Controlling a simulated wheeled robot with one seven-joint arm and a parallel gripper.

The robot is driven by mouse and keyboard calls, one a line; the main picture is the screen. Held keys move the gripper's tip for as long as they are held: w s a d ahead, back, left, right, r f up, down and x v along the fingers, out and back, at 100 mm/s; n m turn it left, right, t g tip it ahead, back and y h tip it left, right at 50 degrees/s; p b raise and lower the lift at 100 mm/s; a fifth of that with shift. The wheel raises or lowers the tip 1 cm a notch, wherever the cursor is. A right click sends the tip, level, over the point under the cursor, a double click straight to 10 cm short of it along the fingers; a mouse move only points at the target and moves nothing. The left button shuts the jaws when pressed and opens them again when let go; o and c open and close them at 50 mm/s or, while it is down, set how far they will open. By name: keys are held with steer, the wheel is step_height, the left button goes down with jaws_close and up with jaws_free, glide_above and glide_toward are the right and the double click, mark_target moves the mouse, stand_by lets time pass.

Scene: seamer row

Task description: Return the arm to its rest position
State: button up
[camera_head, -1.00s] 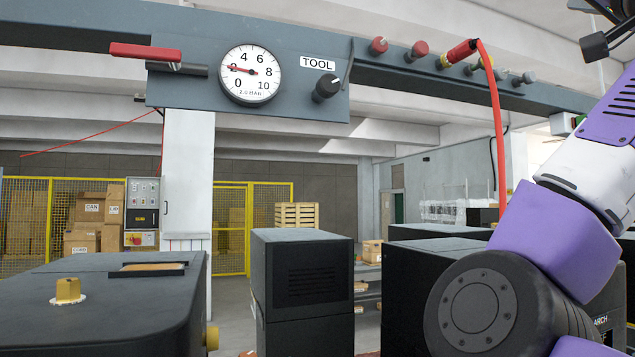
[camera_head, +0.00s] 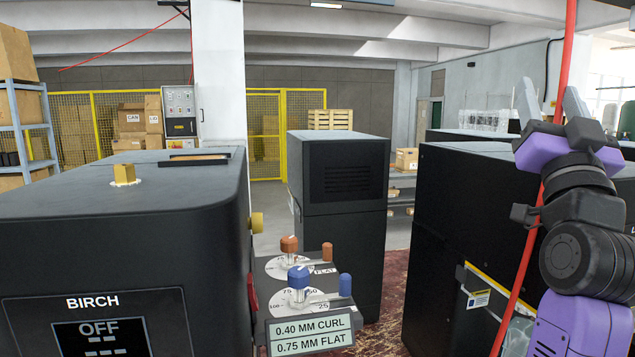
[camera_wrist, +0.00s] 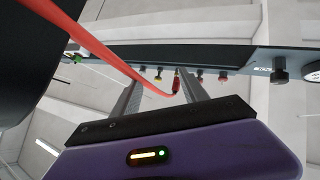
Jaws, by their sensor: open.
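A red hose (camera_head: 541,200) hangs down close beside my arm in the head view, crossing just left of the wrist.
A black BIRCH machine (camera_head: 120,225) with an OFF display stands at the left. A panel with orange and blue knobs (camera_head: 298,285) juts from its side. Black cabinets (camera_head: 338,180) stand in the middle and at the right (camera_head: 465,210). Red-brown floor (camera_head: 395,300) shows between them.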

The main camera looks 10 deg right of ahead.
steer(key=s+a+f+n+y, duration=0.2)
steer(key=s+a+f+y, duration=0.15)
steer(key=f, duration=0.75)
steer(key=s+a+f+n+y, duration=0.3)
steer(key=a+f, duration=0.2)
steer(key=f, duration=0.5)
steer(key=s+a+f+n+y, duration=0.2)
steer(key=s+a+f+y, duration=0.15)
steer(key=f, duration=0.75)
steer(key=s+a+f+g+y, duration=0.1)
steer(key=s+a+f+g, duration=0.1)
steer(key=s+f, duration=0.5)
steer(key=s+a+f+n+g+y, duration=0.1)
steer(key=s+a+f+g, duration=0.2)
steer(key=s+f, duration=0.4)
steer(key=s+a+f+g, duration=0.3)
steer(key=s+f, duration=0.5)
steer(key=s, duration=0.6)
steer(key=shift+s+a+y, duration=0.35)
steer(key=shift+a+y, duration=0.05)
steer(key=shift+a, duration=0.35)
